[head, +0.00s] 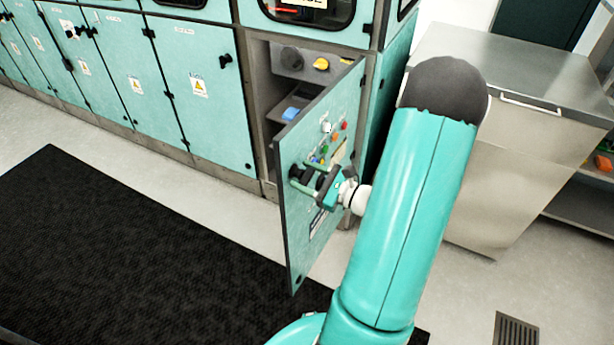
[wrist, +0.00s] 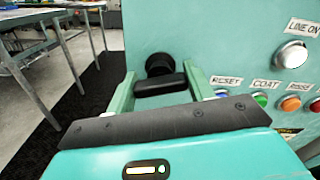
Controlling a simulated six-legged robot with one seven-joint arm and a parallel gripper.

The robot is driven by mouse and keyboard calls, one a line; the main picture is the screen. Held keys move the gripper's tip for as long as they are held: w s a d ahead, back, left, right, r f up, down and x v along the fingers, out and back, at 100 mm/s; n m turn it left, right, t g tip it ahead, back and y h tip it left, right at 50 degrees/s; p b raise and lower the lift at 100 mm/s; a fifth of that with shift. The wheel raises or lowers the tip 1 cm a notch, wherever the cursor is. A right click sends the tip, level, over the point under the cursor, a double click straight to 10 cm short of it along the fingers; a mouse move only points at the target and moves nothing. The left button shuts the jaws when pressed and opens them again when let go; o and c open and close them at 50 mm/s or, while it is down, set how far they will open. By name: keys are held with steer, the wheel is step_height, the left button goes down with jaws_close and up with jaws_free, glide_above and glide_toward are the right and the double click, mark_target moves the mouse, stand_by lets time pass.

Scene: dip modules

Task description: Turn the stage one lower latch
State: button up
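A teal cabinet door (head: 318,150) stands swung open in the head view, with buttons and black latch parts on its face. My gripper (head: 305,178) is at this face, beside the black parts at the door's left side. In the wrist view, a black latch handle (wrist: 160,86) with a round black knob (wrist: 158,64) behind it shows between the two green fingers of my gripper (wrist: 158,88). The fingers stand apart on either side of the handle, with narrow gaps visible. I cannot tell whether this is the stage one lower latch. My gripper body hides the lower part of the door.
Labelled buttons, including a green one (wrist: 222,93), a blue one and an orange one, sit right of the latch, with a silver LINE ON knob (wrist: 291,54) above. The open compartment holds a blue object (head: 290,113). A metal cabinet (head: 500,130) stands right. A black mat (head: 110,250) covers the floor.

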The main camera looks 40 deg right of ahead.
steer(key=shift+c, duration=1)
steer(key=shift+m, duration=1.8)
steer(key=o, duration=1)
steer(key=v, duration=1.3)
steer(key=shift+s+d, duration=0.1)
steer(key=shift+s, duration=0.3)
